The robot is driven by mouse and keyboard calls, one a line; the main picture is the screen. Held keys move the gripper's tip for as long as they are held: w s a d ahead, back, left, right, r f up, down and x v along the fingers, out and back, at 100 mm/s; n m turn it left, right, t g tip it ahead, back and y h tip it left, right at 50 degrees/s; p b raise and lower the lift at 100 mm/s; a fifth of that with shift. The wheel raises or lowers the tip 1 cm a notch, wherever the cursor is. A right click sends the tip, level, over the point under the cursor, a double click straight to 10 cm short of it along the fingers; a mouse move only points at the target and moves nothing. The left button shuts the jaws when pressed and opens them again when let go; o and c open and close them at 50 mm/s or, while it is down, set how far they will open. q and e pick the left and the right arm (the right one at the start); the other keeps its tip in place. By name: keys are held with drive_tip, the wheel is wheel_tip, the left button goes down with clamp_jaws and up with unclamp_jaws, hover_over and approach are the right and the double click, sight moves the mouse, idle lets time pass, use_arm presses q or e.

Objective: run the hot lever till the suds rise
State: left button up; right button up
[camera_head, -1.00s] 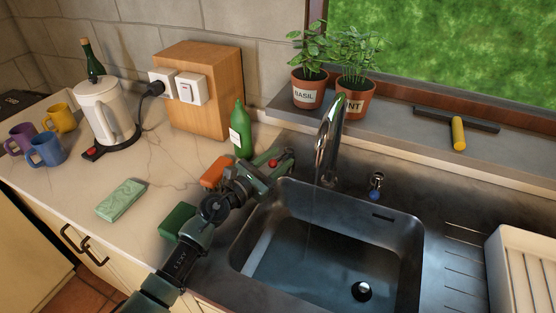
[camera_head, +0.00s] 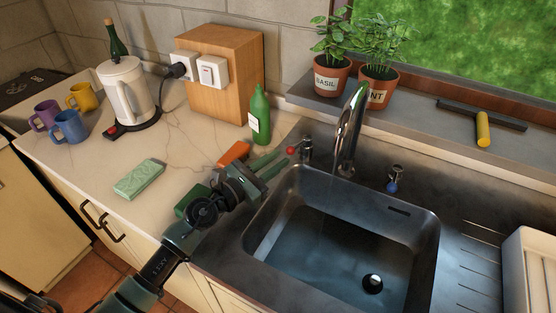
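The hot lever with its red tip (camera_head: 291,150) stands left of the curved steel tap (camera_head: 348,130), at the sink's back rim. Its tip points left. The cold lever with a blue tip (camera_head: 392,186) is right of the tap. A faint thin stream falls into the steel sink (camera_head: 432,235), which holds dark, clear-looking water; I see no suds. My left gripper (camera_head: 282,160) comes in from the left. My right gripper is not in view.
A pale green bar (camera_head: 140,179), kettle (camera_head: 128,95) and mugs stand left. Potted herbs and a squeegee (camera_head: 483,128) are on the sill.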

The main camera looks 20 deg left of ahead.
use_arm(q)
drive_tip(key=shift+s+d+r+n+p, duration=0.15)
drive_tip(key=shift+s+r+n+p, duration=0.15)
drive_tip(key=shift+n, duration=0.3)
clamp_jaws()
drive_tip(key=s+d+r+n+p, duration=0.2)
drive_tip(key=s+n+p, duration=0.25)
drive_tip(key=n, duration=0.55)
drive_tip(key=n+y+p, duration=0.1)
drive_tip(key=n+p, duration=0.3)
drive_tip(key=n, duration=0.8)
approach(299, 145)
drive_tip(key=shift+w+d, duration=1.3)
drive_tip(key=shift+d, duration=0.45)
drive_tip(key=shift+f, duration=0.1)
drive_tip(key=shift+a+m, duration=0.1)
drive_tip(key=shift+m, duration=0.2)
